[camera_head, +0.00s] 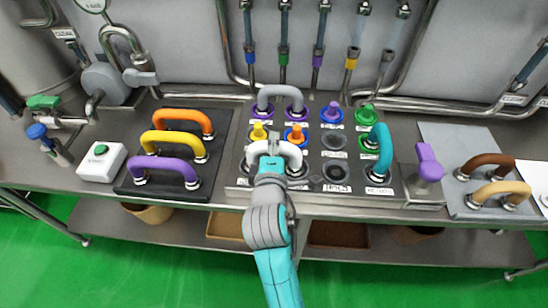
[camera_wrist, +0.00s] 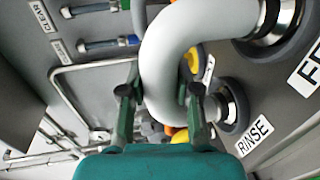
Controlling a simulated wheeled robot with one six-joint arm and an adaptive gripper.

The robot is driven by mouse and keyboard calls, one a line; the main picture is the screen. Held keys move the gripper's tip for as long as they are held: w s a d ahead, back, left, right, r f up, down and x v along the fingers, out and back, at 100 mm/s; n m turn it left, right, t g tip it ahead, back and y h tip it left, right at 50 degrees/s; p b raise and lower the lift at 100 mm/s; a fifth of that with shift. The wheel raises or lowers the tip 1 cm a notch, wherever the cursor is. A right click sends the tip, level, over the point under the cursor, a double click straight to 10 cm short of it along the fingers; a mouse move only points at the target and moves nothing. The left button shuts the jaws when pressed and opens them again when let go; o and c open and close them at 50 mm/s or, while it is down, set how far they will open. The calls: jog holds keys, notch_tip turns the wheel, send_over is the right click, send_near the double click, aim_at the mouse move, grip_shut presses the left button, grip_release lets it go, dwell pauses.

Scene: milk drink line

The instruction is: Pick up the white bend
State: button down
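The white bend (camera_head: 291,153) arches over the front row of the port panel (camera_head: 235,182) in the head view, both ends at ports. My gripper (camera_head: 271,161) comes from the front and covers its middle. In the wrist view the white bend (camera_wrist: 192,32) fills the upper middle, one end at the port labelled RINSE and the other at the upper right. The two fingers of my gripper (camera_wrist: 159,88) lie on either side of its tube and appear to touch it. Whether the ends are fully seated cannot be told.
A grey bend (camera_head: 280,93) stands behind, and a teal bend (camera_head: 381,150) stands to the right. Orange, yellow and purple bends (camera_head: 163,168) sit on a black mat at left. Brown and tan bends (camera_head: 497,188) lie at right. Small coloured caps (camera_head: 331,113) fill other ports.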

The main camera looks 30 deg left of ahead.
jog(key=shift+r, duration=0.1)
notch_tip(320, 180, up, 10)
dwell(0.8)
dwell(0.4)
